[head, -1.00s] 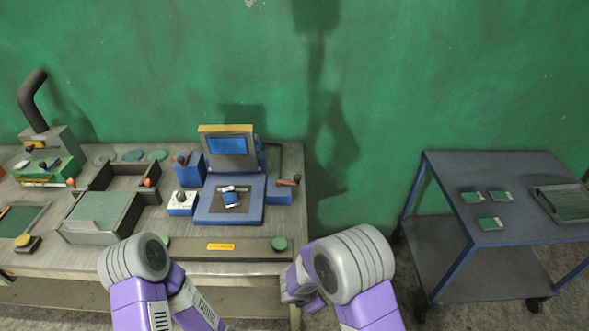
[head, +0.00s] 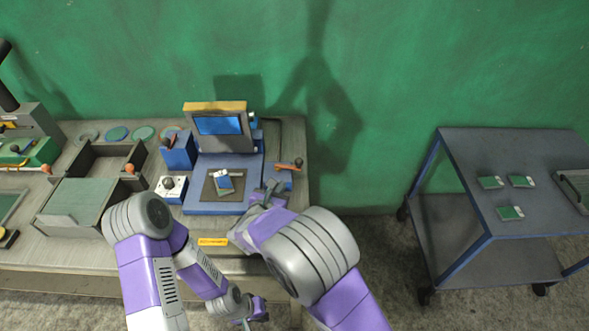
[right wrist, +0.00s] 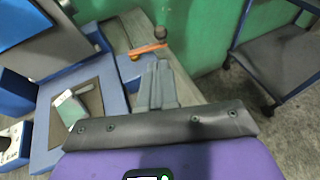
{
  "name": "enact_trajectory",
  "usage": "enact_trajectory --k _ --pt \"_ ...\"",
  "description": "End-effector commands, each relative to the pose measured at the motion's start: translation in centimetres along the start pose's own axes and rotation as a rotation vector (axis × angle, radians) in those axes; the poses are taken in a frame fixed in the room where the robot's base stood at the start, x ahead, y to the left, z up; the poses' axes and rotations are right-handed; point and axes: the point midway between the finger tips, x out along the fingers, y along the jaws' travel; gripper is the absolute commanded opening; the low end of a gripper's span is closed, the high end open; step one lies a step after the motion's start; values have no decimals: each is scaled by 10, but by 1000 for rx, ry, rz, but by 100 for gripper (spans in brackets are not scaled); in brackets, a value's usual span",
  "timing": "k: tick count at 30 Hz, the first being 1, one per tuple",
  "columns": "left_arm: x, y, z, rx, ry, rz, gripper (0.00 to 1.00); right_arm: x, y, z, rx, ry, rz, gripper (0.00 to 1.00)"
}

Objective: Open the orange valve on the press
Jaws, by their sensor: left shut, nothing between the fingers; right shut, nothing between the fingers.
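The blue press (head: 195,207) stands on the bench with a tilted screen (head: 218,126). The orange valve (head: 288,166) is a short orange lever with a dark knob, on a blue block at the press's right side. It also shows in the right wrist view (right wrist: 147,50), just beyond my fingertips. My right gripper (head: 272,187) is shut and empty, near the valve and apart from it in the right wrist view (right wrist: 156,66). My left gripper (head: 246,319) is shut and empty, low in front of the bench. A small green-and-white part (head: 225,182) lies on the press bed.
A white block with a dark knob (head: 171,187) stands left of the press. Grey trays (head: 75,205) and a green fixture (head: 30,153) are farther left. A blue-framed cart (head: 460,180) with small green parts stands at the right, across a floor gap.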

Motion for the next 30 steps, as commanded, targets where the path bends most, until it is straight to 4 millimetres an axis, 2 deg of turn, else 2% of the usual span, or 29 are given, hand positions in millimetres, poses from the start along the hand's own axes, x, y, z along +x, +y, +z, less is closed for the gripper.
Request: enact_trajectory --k 1,5,8,21,24,30 --pt "6 -2 -1 0 1 0 0 3 0 -6 1 0 -1 0" --pt "7 -3 -1 0 2 0 0 10 -1 -7 2 0 -2 0" --pt "7 -2 -1 0 1 0 0 22 -2 -6 2 0 -5 0" --pt "9 -3 -1 1 1 0 0 113 -2 -7 3 1 -4 0" --pt "9 -3 -1 0 1 0 0 127 -1 -6 3 1 -3 0" --pt "9 -3 -1 0 1 0 0 141 -1 -6 2 2 -1 0"
